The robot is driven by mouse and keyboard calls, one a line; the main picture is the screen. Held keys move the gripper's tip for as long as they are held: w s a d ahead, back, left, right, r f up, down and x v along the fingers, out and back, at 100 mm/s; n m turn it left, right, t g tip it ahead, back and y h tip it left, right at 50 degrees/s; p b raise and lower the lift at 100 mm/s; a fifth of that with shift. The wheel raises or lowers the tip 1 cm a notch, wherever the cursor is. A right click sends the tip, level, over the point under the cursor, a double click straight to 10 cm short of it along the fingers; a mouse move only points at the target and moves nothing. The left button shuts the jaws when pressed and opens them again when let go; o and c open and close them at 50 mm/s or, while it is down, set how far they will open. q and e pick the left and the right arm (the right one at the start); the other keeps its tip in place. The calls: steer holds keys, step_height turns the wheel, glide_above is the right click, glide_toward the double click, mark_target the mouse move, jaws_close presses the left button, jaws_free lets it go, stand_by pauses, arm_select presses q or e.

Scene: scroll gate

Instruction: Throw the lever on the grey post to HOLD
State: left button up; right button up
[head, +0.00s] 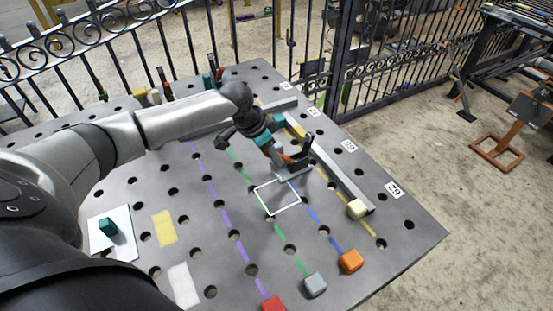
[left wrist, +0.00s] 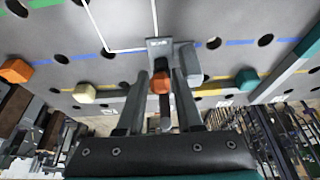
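The grey post (left wrist: 158,58) shows in the left wrist view with a small label too blurred to read; in the head view its grey base (head: 296,172) sits on the table, partly hidden by my gripper. An orange lever knob (left wrist: 160,83) stands at the post, with my left gripper (left wrist: 160,80) around it. The two dark fingers lie on either side of the knob, and a gap seems to show at each side. In the head view the left gripper (head: 294,155) is low over the table. My right gripper is in neither view.
Orange (head: 350,261), grey (head: 316,285), red (head: 273,303) and cream (head: 356,209) blocks sit near the table's front and right. A grey rail (head: 345,180) runs right of the gripper. A teal block (head: 108,227) lies on a white card at left.

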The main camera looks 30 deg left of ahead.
arm_select(q)
steer(key=shift+x, duration=1.25)
steer(key=shift+c, duration=0.2)
jaws_close()
stand_by(0.4)
